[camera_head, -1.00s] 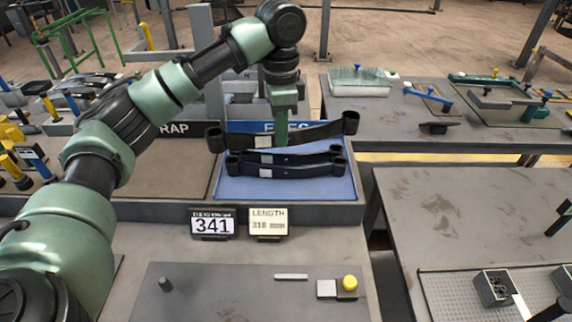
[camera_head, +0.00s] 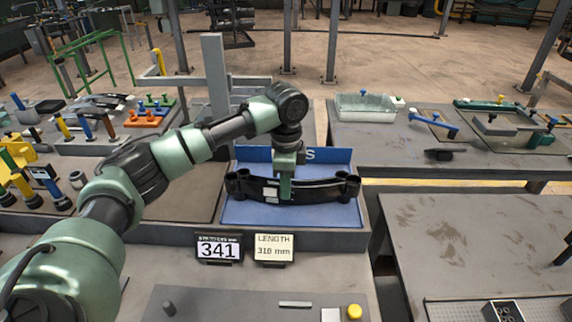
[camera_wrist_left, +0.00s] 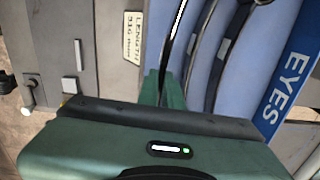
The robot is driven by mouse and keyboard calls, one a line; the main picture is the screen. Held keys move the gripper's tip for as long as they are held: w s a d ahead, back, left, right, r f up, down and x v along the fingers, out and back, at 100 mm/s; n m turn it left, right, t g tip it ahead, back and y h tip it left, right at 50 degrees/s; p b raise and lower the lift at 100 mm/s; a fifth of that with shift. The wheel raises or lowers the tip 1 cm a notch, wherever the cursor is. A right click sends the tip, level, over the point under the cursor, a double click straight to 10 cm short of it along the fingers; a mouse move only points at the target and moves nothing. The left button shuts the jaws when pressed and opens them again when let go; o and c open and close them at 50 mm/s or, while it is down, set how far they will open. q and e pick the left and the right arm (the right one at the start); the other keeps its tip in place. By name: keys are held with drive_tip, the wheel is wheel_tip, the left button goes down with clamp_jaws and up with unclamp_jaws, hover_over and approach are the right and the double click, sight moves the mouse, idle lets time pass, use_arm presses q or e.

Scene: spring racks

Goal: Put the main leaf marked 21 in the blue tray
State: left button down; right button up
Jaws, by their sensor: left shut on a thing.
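My left gripper (camera_head: 285,194) is shut on a dark, curved main leaf (camera_head: 314,196) with rolled eyes at its ends. The leaf lies level within the blue tray (camera_head: 235,214), in front of other dark leaves that it largely hides in the head view. I cannot tell whether it touches the tray floor. In the left wrist view, the green fingers (camera_wrist_left: 163,88) hold the leaf (camera_wrist_left: 176,32), and two more leaves (camera_wrist_left: 233,45) lie beside it on the blue floor. No mark 21 is legible. My right gripper is not in view.
A "341" display (camera_head: 219,248) and a "LENGTH" card (camera_head: 273,248) stand before the tray. A blue board marked EYES (camera_wrist_left: 290,80) borders its back. A grey post (camera_head: 214,80) rises behind to the left. The right bench (camera_head: 460,230) has much free room.

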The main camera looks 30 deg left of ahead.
use_arm(q)
wheel_tip(320, 180, down, 2)
drive_tip(key=shift+w+f, duration=0.1)
drive_tip(key=shift+f, duration=0.15)
drive_tip(key=shift+f+p, duration=0.6)
drive_tip(key=shift+f, duration=1.6)
drive_tip(key=shift+f, duration=0.1)
drive_tip(key=c, duration=1.6)
unclamp_jaws()
drive_tip(key=shift+f, duration=0.1)
wheel_tip(320, 180, up, 11)
drive_tip(key=b, duration=0.3)
drive_tip(key=shift+d, duration=0.1)
drive_tip(key=shift+r, duration=0.65)
